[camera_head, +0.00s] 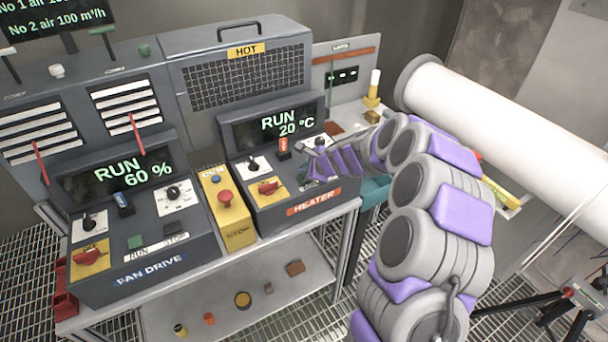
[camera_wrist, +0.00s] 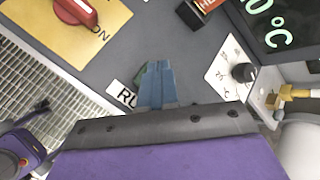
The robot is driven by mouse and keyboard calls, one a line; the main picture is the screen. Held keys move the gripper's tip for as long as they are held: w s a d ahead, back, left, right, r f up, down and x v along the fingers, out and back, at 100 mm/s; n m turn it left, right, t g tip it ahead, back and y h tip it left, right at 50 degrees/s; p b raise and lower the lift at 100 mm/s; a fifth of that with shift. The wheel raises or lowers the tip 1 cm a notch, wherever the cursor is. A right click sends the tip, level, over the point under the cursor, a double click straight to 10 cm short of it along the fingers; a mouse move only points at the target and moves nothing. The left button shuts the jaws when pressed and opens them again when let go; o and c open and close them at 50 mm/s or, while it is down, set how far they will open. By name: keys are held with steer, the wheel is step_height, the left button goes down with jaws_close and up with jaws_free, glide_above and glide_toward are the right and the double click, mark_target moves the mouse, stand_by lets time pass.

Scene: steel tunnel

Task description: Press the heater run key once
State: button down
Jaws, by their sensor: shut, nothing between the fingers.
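The heater panel (camera_head: 262,215) is a grey sloped box with an orange HEATER label (camera_head: 313,203). Its display (camera_head: 290,125) reads RUN 20 °C. In the wrist view, my gripper (camera_wrist: 157,66) is shut and empty, its blue fingers pointing down over the heater panel. The fingertips cover most of the green run key (camera_wrist: 140,74); only a sliver shows at their left. Part of a white RUN label (camera_wrist: 124,97) shows beside them. Whether the tips touch the key cannot be told. In the head view, my purple gripper hides the panel's right part.
A red rotary switch (camera_wrist: 75,12) on a yellow plate and a black dial (camera_wrist: 243,72) flank the fingers. A yellow box with a red stop button (camera_head: 226,197) separates the fan drive panel (camera_head: 145,260) from the heater. A HOT grille (camera_head: 246,78) stands behind.

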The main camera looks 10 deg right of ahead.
steer(key=shift+r, duration=0.35)
steer(key=shift+r, duration=0.1)
step_height(320, 180, up, 5)
steer(key=p, duration=0.5)
stand_by(0.7)
